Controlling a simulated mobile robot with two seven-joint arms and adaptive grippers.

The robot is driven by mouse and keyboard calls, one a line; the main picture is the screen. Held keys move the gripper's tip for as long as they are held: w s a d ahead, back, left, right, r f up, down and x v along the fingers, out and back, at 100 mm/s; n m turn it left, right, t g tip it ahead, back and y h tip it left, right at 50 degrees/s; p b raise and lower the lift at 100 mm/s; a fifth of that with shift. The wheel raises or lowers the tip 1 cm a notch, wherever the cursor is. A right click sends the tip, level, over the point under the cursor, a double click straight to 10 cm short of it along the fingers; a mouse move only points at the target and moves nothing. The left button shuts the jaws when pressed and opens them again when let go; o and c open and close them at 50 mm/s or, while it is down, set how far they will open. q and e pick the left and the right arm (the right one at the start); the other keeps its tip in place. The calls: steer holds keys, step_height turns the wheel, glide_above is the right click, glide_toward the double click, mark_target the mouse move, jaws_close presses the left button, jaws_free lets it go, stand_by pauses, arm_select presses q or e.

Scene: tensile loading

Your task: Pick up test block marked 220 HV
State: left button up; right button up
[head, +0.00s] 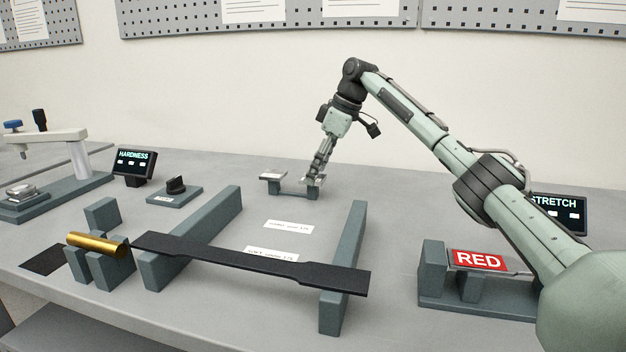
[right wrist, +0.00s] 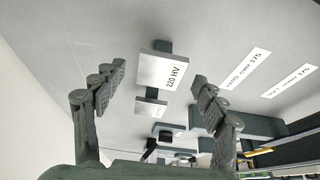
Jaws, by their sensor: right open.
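The test block marked 220 HV (right wrist: 160,70) is a flat pale square plate on a dark stand; its label reads clearly in the right wrist view. In the head view, a plate at the right end of the small stand (head: 294,191) is partly covered by my right gripper (head: 317,174). A second pale plate (head: 272,176) sits at the left end. My right gripper also shows in the right wrist view (right wrist: 158,80), with its fingers spread apart and 220 HV showing between them. Nothing is held. Whether the fingers touch the block cannot be told. My left gripper is not in view.
A black dogbone-shaped bar (head: 250,262) lies across two grey rails in front. A brass cylinder (head: 96,243) rests on blocks at left. A RED-signed fixture (head: 478,260) is at right.

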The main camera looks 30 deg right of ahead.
steer(key=c, duration=1.5)
steer(key=shift+r, duration=0.1)
